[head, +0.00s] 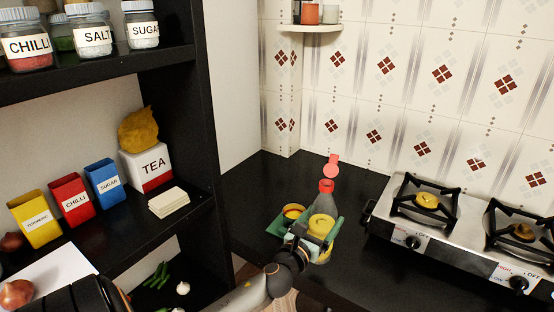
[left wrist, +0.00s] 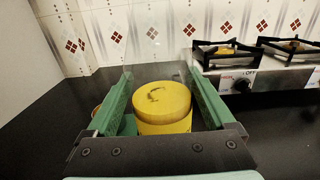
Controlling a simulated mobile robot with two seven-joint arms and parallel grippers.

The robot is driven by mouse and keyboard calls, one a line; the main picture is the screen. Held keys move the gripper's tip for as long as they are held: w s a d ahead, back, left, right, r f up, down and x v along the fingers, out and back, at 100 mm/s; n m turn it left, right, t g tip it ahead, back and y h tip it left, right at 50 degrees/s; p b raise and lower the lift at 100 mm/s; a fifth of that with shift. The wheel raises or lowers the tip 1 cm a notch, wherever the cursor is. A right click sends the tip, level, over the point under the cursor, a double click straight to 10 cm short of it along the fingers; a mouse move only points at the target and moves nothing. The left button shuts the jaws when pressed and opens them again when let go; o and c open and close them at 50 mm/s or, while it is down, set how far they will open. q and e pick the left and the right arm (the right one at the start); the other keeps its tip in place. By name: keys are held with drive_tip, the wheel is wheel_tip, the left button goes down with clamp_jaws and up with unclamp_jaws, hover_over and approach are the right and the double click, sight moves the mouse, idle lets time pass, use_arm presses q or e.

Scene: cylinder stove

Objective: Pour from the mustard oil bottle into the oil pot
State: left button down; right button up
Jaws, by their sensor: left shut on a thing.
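The mustard oil bottle (head: 326,188) stands upright on the black counter, with a red neck, its round red cap flipped open and yellow oil low in its clear body. My left gripper (head: 312,232) has its green fingers on either side of the bottle and is shut on it. In the left wrist view the yellow oil (left wrist: 163,110) shows between the fingers (left wrist: 155,105); the red top is out of that view. The oil pot (head: 293,212), round with a yellow-orange inside, sits just left of the bottle, partly hidden by the gripper. My right gripper is not in view.
A gas stove (head: 410,240) stands to the right on the counter. A black shelf (head: 185,140) with jars, tins and a tea box (head: 146,168) rises at the left. A small corner shelf (head: 308,28) hangs above. The counter (head: 262,185) behind the pot is clear.

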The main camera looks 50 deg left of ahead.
use_arm(q)
drive_tip(key=w+a+r+n+g+y+p, duration=0.1)
drive_tip(key=w+a+r+n+y, duration=0.1)
drive_tip(key=a, duration=0.9)
drive_tip(key=w+a+r+n+g+y, duration=0.1)
drive_tip(key=w+a+r+n+y, duration=0.1)
drive_tip(key=a, duration=1)
drive_tip(key=shift+w+r+y+p, duration=0.45)
drive_tip(key=shift+w+y, duration=0.15)
drive_tip(key=shift+y, duration=0.3)
